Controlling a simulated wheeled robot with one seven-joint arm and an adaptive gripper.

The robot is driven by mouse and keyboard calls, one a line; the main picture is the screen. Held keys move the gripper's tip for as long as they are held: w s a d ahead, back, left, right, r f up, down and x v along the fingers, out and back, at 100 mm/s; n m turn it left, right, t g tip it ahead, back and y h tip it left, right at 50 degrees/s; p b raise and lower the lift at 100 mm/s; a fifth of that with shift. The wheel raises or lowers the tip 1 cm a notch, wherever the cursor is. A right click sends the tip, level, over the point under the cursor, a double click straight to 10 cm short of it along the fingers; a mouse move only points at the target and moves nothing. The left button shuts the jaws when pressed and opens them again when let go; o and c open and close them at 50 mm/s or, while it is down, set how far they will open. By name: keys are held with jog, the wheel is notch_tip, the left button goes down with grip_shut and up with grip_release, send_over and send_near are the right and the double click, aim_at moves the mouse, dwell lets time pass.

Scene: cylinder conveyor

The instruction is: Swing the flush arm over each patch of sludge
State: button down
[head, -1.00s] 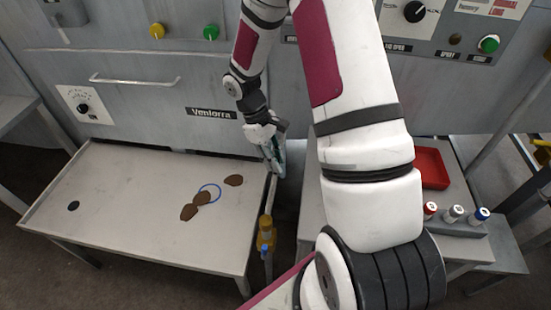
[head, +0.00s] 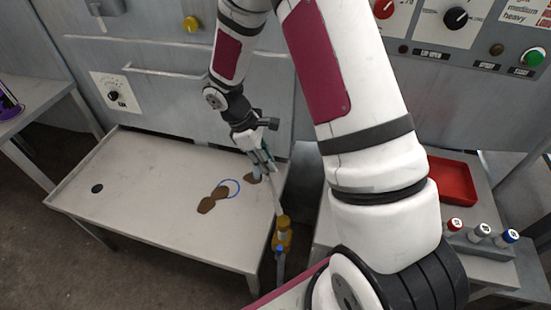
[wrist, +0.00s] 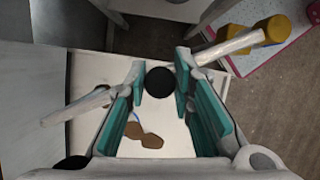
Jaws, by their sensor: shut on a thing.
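The flush arm is a pale straight pipe (wrist: 235,46) running from a yellow pivot post (head: 283,238) at the tray's right edge. My gripper (head: 262,168) is shut on its dark round handle (wrist: 160,82), over the right part of the grey tray (head: 140,205). In the wrist view the pipe crosses behind my fingers and its free end (wrist: 60,115) shows at left. One brown sludge patch (head: 253,178) lies beside my gripper, partly hidden by it. Two more patches, a middle one (head: 220,192) and a front one (head: 206,206), touch or nearly touch, left of it.
A blue ring (head: 236,182) lies between the patches on the tray. A grey panel wall (head: 170,100) stands behind. A red bin (head: 455,180) and several capped bottles (head: 481,231) are at right.

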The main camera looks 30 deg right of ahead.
jog(key=shift+w+a+n, duration=0.15)
jog(key=shift+a+n, duration=0.15)
jog(key=shift+a, duration=0.05)
jog(key=c, duration=1.4)
grip_release()
jog(key=v, duration=1.2)
jog(key=shift+a, duration=0.1)
